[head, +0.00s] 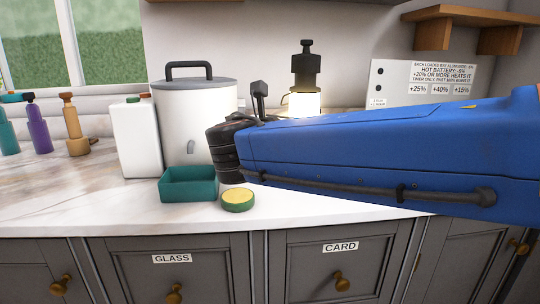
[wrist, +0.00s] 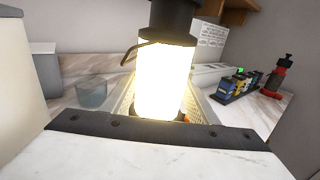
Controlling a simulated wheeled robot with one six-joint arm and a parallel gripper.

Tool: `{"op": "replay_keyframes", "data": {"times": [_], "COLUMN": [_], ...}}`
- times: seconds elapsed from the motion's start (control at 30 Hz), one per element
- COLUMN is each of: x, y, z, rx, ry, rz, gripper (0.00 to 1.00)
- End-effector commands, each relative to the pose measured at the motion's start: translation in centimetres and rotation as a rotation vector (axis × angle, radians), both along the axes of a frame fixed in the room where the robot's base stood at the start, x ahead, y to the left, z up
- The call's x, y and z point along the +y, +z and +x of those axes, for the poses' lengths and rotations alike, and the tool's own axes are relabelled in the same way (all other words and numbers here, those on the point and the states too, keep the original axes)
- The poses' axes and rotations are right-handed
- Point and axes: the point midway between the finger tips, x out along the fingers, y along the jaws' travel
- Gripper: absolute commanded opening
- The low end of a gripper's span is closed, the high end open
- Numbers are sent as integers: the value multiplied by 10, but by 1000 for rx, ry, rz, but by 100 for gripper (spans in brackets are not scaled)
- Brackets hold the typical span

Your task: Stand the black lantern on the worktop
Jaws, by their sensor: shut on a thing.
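The black lantern (head: 305,72) shows in the head view behind my blue arm, with a black top and a brightly lit pale body. Its base is hidden there by my arm. In the wrist view the glowing lantern (wrist: 165,75) fills the middle, upright, with a thin dark wire handle on its left. My gripper (wrist: 163,95) is shut on it, with a pale finger on each side of the lit body. The worktop (head: 110,212) is pale marble. I cannot tell whether the lantern's base touches it.
A teal tray (head: 188,186), a round green-and-yellow tin (head: 238,201), a white jug (head: 137,138) and a lidded white canister (head: 190,105) stand left of my arm. A glass (wrist: 92,93) stands left of the lantern.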

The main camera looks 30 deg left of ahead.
Motion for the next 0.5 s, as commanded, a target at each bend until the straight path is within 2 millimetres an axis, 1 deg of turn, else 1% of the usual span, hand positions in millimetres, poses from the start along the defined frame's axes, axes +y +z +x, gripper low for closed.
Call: {"op": "replay_keyframes", "data": {"times": [0.07,0.3,0.4,0.5], "x": [0,0,0,0], "y": [-7,-43,-54,-59], "z": [0,0,0,0], "rx": [-1,-1,-1,-1], "ry": [0,0,0,0], "rz": [-2,-3,-2,0], "gripper": [13,13,13,13]}}
